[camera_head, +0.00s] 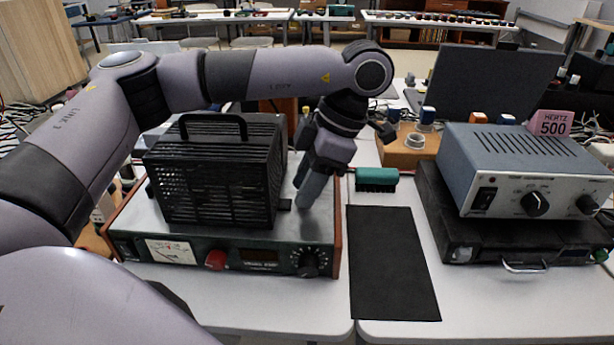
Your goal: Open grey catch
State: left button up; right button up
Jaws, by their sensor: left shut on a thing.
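My left gripper (308,194) reaches down at the right side of a black slatted box (215,180) with a top handle. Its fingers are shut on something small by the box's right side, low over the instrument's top. I take this to be the grey catch, but the fingers hide it and I cannot make out its shape or position. My right gripper is not in view.
A black mat (392,262) lies right of the instrument, with a green-backed brush (377,179) behind it. At the right, a grey-blue device (530,170) sits on a black unit (470,235). A dark screen (482,85) and wooden block (403,152) stand behind.

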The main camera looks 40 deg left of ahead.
pick_arm(q)
jog(key=shift+m, duration=0.7)
jog(key=o, duration=1)
jog(key=shift+o, duration=0.2)
jog(key=p+v, duration=0.2)
jog(key=v, duration=0.5)
jog(key=shift+d+p, duration=0.2)
jog(key=shift+p, duration=0.1)
jog(key=shift+s, duration=0.15)
